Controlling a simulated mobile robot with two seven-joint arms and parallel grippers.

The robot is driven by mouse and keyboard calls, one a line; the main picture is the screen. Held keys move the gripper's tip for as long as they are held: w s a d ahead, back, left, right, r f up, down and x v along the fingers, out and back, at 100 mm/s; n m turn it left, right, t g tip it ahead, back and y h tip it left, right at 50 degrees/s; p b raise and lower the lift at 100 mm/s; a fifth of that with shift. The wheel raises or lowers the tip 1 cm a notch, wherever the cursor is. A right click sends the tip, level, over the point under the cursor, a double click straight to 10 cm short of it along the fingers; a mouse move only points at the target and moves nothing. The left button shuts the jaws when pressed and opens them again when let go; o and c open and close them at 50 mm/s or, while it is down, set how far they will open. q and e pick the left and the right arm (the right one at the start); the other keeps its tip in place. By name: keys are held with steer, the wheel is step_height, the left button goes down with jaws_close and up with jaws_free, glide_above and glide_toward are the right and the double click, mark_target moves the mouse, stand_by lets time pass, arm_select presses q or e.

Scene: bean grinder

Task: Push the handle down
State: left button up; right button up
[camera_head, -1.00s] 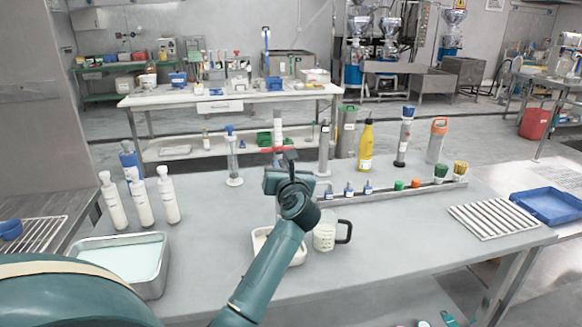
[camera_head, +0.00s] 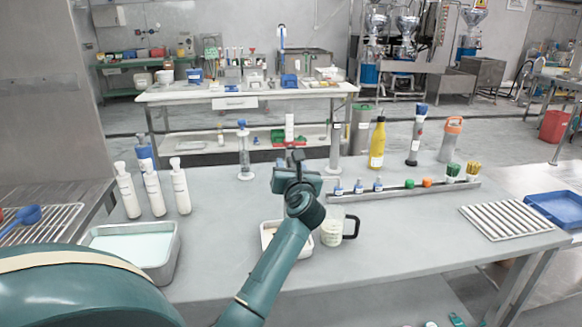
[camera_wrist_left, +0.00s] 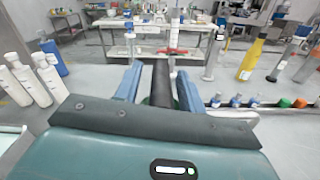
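My left gripper (camera_head: 297,162) is above the middle of the grey table. In the left wrist view its two blue fingers (camera_wrist_left: 158,82) are spread apart. A dark, rod-like piece (camera_wrist_left: 161,84) lies between them with thin gaps on both sides. It may be the handle, but I cannot tell for sure or see contact. A red crosspiece (camera_wrist_left: 172,51) on an upright shows just beyond the fingertips. The grinder's body is not clearly visible, and my gripper hides part of that area in the head view. My right gripper is not in view.
Several white bottles (camera_head: 153,190) stand left. A rack of small bottles (camera_head: 398,190) and a yellow bottle (camera_head: 377,146) stand right.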

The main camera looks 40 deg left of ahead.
arm_select(q)
steer(key=b+v, duration=0.1)
steer(key=v, duration=1.2)
steer(key=shift+b, duration=0.3)
steer(key=shift+d+r, duration=0.1)
